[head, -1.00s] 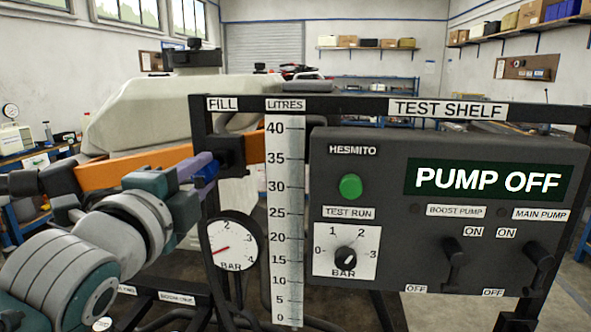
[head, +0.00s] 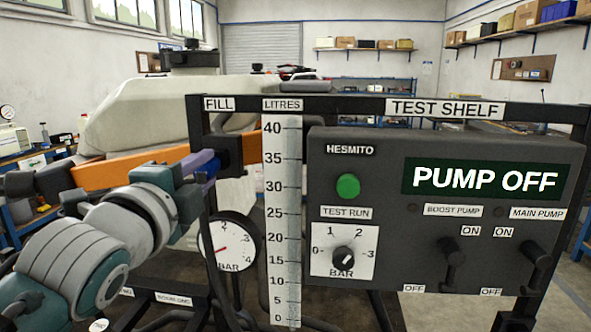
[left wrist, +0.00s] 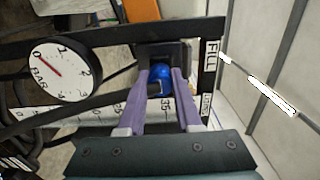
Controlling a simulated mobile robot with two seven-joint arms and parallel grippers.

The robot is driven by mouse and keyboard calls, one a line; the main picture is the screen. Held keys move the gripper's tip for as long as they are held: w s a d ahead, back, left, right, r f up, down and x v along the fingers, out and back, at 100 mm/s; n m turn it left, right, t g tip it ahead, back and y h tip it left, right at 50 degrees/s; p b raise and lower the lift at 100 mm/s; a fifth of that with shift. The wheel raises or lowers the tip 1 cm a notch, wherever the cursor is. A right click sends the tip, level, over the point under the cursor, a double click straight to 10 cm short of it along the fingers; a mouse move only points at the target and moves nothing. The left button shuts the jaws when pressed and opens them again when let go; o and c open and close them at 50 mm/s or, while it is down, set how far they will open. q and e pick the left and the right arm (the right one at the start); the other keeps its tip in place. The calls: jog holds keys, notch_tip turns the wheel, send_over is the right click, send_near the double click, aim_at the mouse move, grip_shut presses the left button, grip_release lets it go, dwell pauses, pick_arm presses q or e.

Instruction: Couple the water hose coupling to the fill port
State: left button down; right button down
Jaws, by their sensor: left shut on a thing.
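The blue water hose coupling (left wrist: 159,79) sits between the two purple fingers of my left gripper (left wrist: 160,88) in the left wrist view. My left gripper is shut on it. The fill port is at the black block (left wrist: 176,53) just past the coupling, beside the FILL label. In the head view the block (head: 229,151) is on the frame's left post, and my left gripper (head: 206,162) reaches it from the left. The coupling's front end is at or very near the block; I cannot tell whether it is seated. My right gripper is not in view.
The test shelf panel (head: 440,215) reads PUMP OFF. A litres scale (head: 283,225) and a pressure gauge (head: 228,247) stand close to my left arm. An orange beam (head: 120,172) and a pale tank (head: 135,118) are behind it.

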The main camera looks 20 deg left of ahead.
pick_arm(q)
jog(key=shift+w+a, duration=0.15)
jog(key=shift+w, duration=0.5)
jog(key=c, duration=0.5)
grip_release()
jog(key=shift+s, duration=0.1)
jog(key=shift+b+v, duration=0.9)
jog(key=shift+v, duration=4)
